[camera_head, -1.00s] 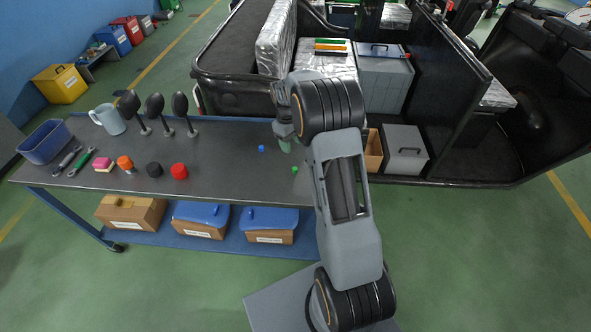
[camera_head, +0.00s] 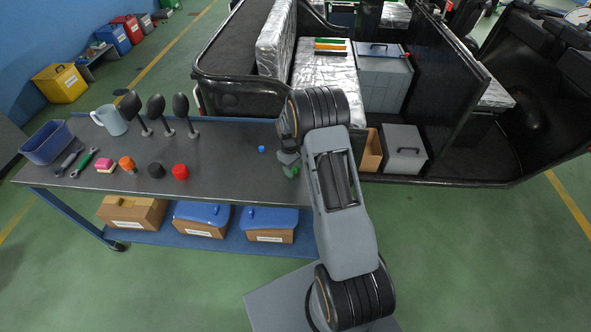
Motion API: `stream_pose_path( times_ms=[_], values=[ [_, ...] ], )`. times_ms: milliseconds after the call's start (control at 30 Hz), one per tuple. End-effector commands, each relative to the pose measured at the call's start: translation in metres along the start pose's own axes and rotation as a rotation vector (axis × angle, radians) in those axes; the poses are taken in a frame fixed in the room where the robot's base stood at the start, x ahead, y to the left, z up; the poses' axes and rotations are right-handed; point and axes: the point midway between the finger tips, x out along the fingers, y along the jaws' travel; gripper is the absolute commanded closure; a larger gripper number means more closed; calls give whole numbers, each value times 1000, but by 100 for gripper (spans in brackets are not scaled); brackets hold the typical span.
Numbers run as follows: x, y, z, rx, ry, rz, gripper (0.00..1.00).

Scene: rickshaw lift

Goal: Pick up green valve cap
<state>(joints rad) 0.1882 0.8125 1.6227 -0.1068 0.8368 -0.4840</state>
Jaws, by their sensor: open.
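The small green valve cap (camera_head: 291,171) is on the dark table top near its right end. My gripper (camera_head: 289,163) is low over the table, pointing down right at the cap, and is open. Its fingers partly cover the cap, so I cannot tell whether they are around it or touching it.
A small blue cap (camera_head: 262,149) lies just left of my gripper on the table (camera_head: 225,178). Farther left are a red cap (camera_head: 180,172), a black cap (camera_head: 156,170), an orange item (camera_head: 127,164), a mug (camera_head: 112,120) and dark mirrors (camera_head: 156,107). The rickshaw (camera_head: 235,94) stands behind.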

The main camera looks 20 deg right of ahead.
Motion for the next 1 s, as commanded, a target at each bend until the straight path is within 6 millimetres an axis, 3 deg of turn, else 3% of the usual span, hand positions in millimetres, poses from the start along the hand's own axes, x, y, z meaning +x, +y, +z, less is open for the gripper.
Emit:
stream_pose_path(
  times_ms=[267, 733, 1000],
  values=[
    [2, 0, 0, 0, 0, 0, 50],
    [1, 0, 0, 0, 0, 0, 94],
    [0, 0, 0, 0, 1, 1, 95]
  ],
)
